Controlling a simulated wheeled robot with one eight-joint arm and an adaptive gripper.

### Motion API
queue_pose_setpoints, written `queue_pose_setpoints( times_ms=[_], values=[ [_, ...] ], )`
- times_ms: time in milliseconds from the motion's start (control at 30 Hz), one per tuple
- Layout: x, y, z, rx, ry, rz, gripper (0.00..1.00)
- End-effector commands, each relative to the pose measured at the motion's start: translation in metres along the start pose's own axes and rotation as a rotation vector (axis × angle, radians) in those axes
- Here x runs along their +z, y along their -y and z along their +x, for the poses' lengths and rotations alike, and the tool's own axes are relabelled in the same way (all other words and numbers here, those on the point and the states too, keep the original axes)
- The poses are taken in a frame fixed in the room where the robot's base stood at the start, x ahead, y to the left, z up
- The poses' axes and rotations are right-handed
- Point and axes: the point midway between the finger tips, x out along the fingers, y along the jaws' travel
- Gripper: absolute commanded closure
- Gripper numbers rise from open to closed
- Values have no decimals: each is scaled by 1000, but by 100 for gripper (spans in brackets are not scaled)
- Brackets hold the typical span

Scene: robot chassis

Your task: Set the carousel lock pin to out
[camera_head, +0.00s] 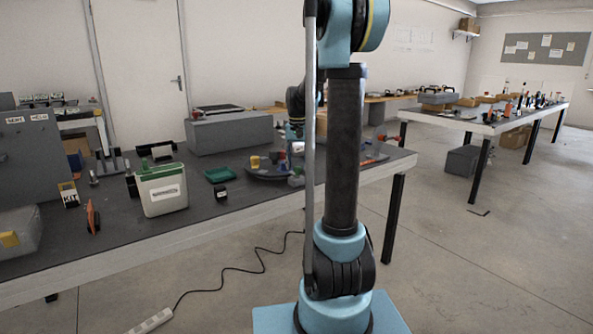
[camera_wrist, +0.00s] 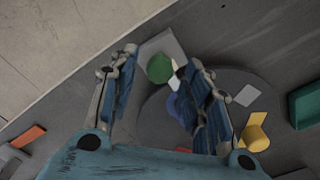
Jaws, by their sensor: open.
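The carousel is a dark grey round disc (camera_head: 262,176) on the table, partly behind my arm; it also shows in the wrist view (camera_wrist: 225,88). A grey block (camera_wrist: 176,45) with a round green knob (camera_wrist: 159,69) stands at the disc's edge. It looks like the lock pin's housing, but whether the pin is in or out I cannot tell. My gripper (camera_wrist: 155,62) is open, its two blue-padded fingers on either side of the knob in the picture. I see no contact. In the head view my arm mostly hides the gripper.
A yellow piece (camera_wrist: 256,132) and a blue piece (camera_wrist: 173,104) stand on the disc, the blue one partly behind a finger. A green tray (camera_head: 219,175) is left of the disc. An orange piece (camera_wrist: 28,136) lies on the table. A large grey box (camera_head: 230,134) stands behind.

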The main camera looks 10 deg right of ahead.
Motion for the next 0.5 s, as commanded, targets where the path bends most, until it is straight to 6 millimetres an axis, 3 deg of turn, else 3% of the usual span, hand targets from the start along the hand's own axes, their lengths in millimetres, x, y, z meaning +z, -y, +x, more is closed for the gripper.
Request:
queue_pose_setpoints(
  times_ms=[200,500],
  values=[
    [0,0,19,0,0,0,56],
    [0,0,24,0,0,0,56]
  ],
)
